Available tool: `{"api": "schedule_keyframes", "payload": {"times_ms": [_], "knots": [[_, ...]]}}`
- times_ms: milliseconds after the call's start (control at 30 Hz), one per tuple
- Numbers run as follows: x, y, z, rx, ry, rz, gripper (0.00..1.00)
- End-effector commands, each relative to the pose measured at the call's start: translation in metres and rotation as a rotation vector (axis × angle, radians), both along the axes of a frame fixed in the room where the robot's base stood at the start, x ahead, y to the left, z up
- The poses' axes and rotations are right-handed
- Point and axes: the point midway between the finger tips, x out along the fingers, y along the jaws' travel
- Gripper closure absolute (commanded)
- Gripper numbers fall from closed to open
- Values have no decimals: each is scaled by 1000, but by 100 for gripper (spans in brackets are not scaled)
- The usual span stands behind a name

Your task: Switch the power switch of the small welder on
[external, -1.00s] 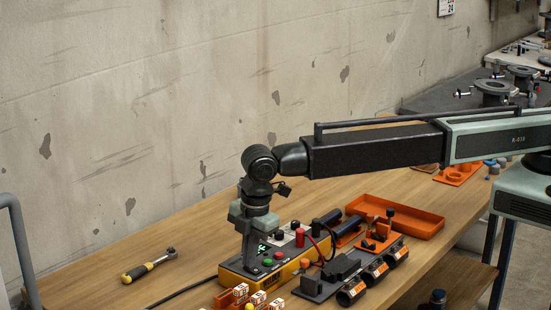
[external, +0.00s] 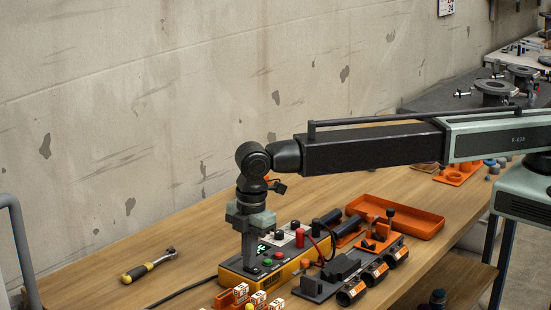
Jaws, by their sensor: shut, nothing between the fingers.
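The small welder (external: 285,275) is a low yellow and dark box on the wooden bench, with a green-lit display, green and red buttons, dark knobs and a red terminal on top. My gripper (external: 248,266) points straight down, shut and empty, over the left end of the welder's top panel. Its tips are at or just above the panel; I cannot tell whether they touch it. The power switch cannot be made out; the gripper may hide it.
An orange tray (external: 395,214) lies behind and right. Orange holders with black cylinders (external: 375,269) stand right of the welder. Small orange and white boxes (external: 258,297) are in front. A yellow-handled ratchet (external: 148,266) lies left, with bare bench around it. A black cable (external: 185,294) runs left from the welder.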

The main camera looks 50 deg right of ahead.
Motion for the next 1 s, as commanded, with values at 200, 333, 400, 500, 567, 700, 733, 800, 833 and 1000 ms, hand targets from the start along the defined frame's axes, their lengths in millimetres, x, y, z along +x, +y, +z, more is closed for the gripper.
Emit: {"api": "schedule_keyframes", "payload": {"times_ms": [200, 333, 400, 500, 567, 700, 733, 800, 833, 1000], "knots": [[-17, -3, -4, -12, 28, 5, 100], [-18, -2, -4, -12, 29, 7, 100], [-18, -2, -2, -12, 28, 7, 100], [-17, -2, 5, -9, 25, 6, 100], [-15, -3, 13, -7, 21, 5, 100], [-8, -4, 41, 2, 5, 2, 100], [-6, -4, 48, 5, 1, 1, 100], [-5, -4, 65, 8, -4, 1, 100], [-4, -4, 73, 8, -4, 0, 100], [-4, -4, 113, 8, -4, 0, 100]]}}
